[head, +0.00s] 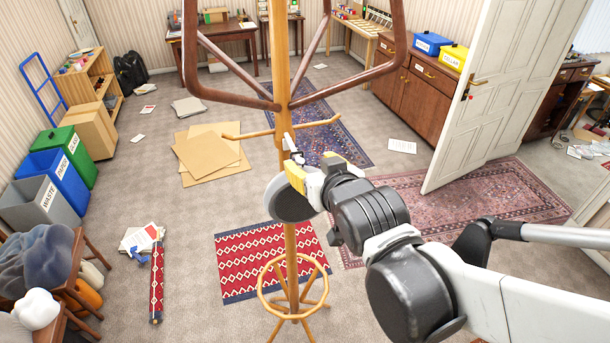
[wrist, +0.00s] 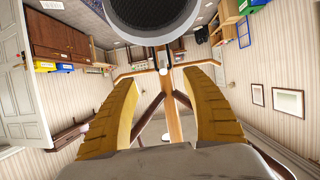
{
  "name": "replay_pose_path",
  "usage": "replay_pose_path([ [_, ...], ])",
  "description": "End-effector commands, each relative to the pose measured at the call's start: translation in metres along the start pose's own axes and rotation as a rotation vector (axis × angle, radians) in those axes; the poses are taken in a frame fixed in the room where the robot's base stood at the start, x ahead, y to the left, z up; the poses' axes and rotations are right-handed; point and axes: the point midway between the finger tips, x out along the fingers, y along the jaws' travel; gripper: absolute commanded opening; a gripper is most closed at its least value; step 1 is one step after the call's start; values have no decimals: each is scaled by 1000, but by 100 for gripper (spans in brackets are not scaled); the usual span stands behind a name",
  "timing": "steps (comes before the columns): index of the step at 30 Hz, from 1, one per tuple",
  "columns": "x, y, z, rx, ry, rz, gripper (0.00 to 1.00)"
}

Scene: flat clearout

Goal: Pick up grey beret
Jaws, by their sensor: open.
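A dark grey, round, flat shape with a paler rim, which looks like the grey beret (head: 290,198), shows in front of the coat stand's pole (head: 290,246) in the head view. It also shows large at the top middle of the wrist view (wrist: 155,14). What holds it up is not clear. My gripper (head: 296,168) is at the stand, just above the beret. In the wrist view my two yellow fingers (wrist: 166,82) are wide apart, with the pole and a pale knob between them and nothing visibly gripped. The beret's far side is hidden.
The stand's brown upper frame (head: 190,50) and wooden pegs (head: 318,123) surround my gripper closely. A red patterned rug (head: 235,262) lies by its foot. Cardboard sheets (head: 208,153) lie behind. Bins (head: 70,180) stand left; an open white door (head: 490,95) stands right.

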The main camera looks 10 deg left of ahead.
Motion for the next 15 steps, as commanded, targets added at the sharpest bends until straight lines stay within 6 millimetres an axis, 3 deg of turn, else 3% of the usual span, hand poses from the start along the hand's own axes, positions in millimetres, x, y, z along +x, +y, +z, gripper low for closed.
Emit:
replay_pose_path([
  [3,19,0,0,1,0,0,57],
  [15,54,-4,2,0,-1,0,57],
])
